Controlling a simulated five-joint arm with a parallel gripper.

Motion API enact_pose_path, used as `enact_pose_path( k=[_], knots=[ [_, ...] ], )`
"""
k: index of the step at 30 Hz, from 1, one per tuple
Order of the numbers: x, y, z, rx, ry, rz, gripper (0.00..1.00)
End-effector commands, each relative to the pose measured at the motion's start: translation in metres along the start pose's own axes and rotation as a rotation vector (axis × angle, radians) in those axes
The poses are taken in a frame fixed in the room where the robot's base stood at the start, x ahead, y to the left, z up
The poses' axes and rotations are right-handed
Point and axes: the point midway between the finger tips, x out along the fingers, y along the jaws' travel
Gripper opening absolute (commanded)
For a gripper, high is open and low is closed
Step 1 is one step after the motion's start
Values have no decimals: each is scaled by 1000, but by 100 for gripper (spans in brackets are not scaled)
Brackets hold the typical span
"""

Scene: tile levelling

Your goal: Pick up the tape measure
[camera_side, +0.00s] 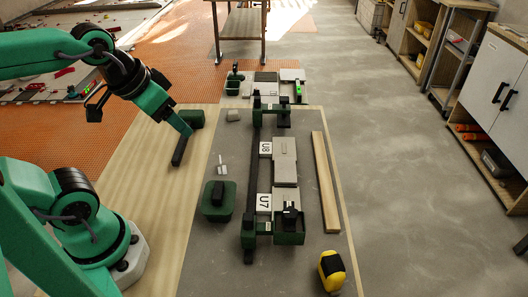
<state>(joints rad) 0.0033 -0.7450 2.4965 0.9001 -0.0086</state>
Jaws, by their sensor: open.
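The tape measure (332,271), yellow with black, sits on the grey floor slab near its front right corner. My gripper (136,138) is at the upper left, in the air over the wooden strip left of the slab. Its jaws are spread wide apart with nothing between them. It is far from the tape measure, up and to the left of it in the picture. Nothing covers the tape measure.
A dark rail frame (251,185) with green end blocks and grey tiles (285,170) stands mid-slab, between my gripper and the tape measure. A green tub (218,207) is left of it, a wooden batten (325,182) right. Bare floor lies right of the slab.

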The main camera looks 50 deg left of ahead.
Motion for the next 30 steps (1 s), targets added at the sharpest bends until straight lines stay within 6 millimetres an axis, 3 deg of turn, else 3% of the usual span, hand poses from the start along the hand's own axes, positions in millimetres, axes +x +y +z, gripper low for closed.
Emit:
enact_pose_path(
  k=[8,14,22,30],
  knots=[
    [6,15,-17,-73,-41,25,58],
    [17,41,-40,-186,-102,48,58],
    [40,89,-67,-353,-196,53,58],
    [70,146,-82,-513,-287,23,58]
  ],
)
